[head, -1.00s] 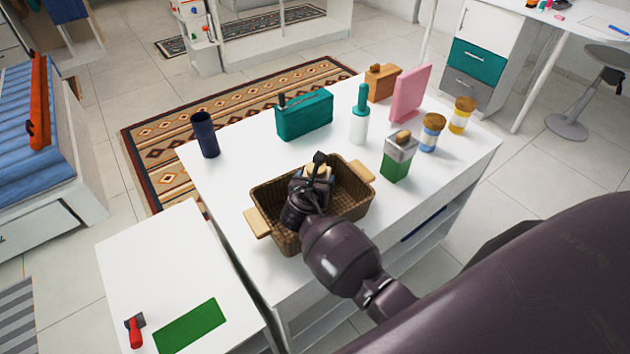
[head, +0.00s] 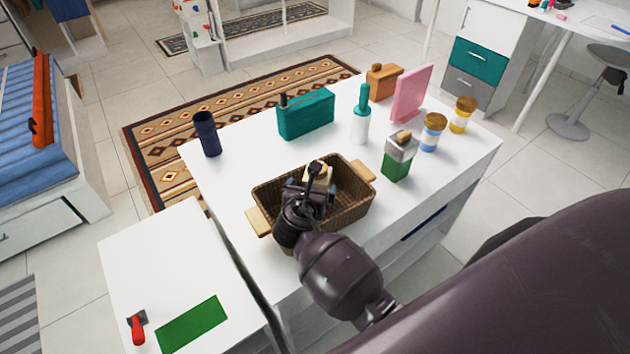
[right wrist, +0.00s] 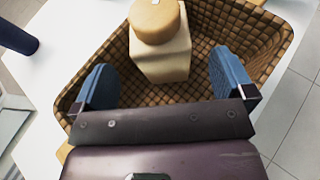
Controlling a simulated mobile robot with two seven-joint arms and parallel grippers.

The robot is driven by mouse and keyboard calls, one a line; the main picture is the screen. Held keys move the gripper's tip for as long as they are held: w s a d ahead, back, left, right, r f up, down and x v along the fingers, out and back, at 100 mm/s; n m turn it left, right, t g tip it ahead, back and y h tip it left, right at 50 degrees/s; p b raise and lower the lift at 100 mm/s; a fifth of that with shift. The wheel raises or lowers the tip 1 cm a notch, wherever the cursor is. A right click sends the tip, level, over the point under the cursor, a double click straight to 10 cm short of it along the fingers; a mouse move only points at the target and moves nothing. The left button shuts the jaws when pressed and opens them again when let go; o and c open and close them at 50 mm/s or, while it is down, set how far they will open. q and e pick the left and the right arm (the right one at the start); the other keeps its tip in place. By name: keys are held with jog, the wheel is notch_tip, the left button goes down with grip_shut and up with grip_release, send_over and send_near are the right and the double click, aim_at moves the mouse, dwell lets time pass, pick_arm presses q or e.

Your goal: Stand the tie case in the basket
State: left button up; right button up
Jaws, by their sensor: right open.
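The brown woven basket (head: 349,214) stands on the white table, with light handles at both ends. A cream block-shaped container with a round tan lid (head: 319,174) stands upright inside it; I take this to be the tie case, though its name cannot be read from its look. It also shows in the right wrist view (right wrist: 162,60). My right gripper (right wrist: 165,82) is over the basket, its two blue-padded fingers open on either side of the near space before the container, with gaps visible. In the head view my right gripper (head: 308,190) partly hides the container. My left gripper is out of view.
A navy tube (head: 207,135) stands at the table's left. Behind the basket are a teal box (head: 306,115), a white bottle with teal top (head: 360,120) and a green-and-grey carton (head: 398,158). Jars (head: 432,133) stand at the right. The table's front left is clear.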

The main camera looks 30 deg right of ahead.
jog(key=v, duration=0.6)
dwell(0.4)
jog(key=s+d+r+m+g+y, duration=0.1)
jog(key=s+d+m+g+y, duration=0.25)
jog(key=s+m, duration=1)
jog(key=s+d+r+m+g+y, duration=0.1)
jog(key=s+d+m+g+y, duration=0.25)
jog(key=s+m, duration=0.95)
jog(key=w+f+t+y, duration=0.1)
jog(key=w+f+t, duration=0.7)
jog(key=f, duration=0.1)
jog(key=shift+w+a+f+t+y, duration=0.3)
jog(key=shift+w+a+f, duration=0.05)
jog(key=shift+f, duration=0.05)
